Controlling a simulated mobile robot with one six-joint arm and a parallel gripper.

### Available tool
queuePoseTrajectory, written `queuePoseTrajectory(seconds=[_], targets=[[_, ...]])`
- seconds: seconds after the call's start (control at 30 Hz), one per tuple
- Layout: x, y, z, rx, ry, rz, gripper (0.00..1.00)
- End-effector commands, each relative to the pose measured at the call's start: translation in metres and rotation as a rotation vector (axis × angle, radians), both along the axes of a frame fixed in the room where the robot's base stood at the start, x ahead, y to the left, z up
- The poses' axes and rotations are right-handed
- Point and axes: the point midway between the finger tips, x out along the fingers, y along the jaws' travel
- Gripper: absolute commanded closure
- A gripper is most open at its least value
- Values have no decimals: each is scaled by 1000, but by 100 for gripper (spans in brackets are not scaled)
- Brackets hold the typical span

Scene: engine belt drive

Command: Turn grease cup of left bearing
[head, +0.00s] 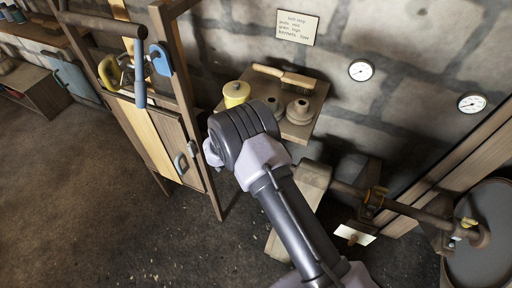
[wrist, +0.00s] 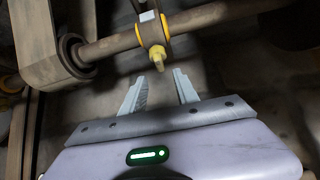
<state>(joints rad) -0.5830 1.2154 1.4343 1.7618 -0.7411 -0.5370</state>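In the wrist view a yellow grease cup (wrist: 157,58) sticks out from a bearing (wrist: 152,30) with a yellow-edged collar around a brown shaft. A large pulley at its left matches the left bearing (head: 375,197) in the head view. My gripper (wrist: 155,82) is open and empty. Its two grey fingers point toward the cup, which appears just beyond the tips and roughly between them, apart from both. In the head view my arm's bulk shows and the fingers are not visible.
The shaft (wrist: 110,45) crosses above the fingers, with the pulley (wrist: 50,45) close at left. In the head view a second bearing (head: 468,230) with a yellow fitting is at right. A small shelf (head: 305,125) holds a yellow tin, a brush and pots.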

Motion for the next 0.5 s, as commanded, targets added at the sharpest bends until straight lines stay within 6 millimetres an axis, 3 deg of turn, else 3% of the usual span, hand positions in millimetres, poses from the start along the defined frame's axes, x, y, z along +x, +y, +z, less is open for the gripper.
queuePoseTrajectory(seconds=[0.03, 0.2, 0.5], targets=[[9, -5, -16, -1, -1, -2, 64], [33, -15, -40, -1, 1, -1, 64], [46, -21, -49, -2, 0, 1, 64]])
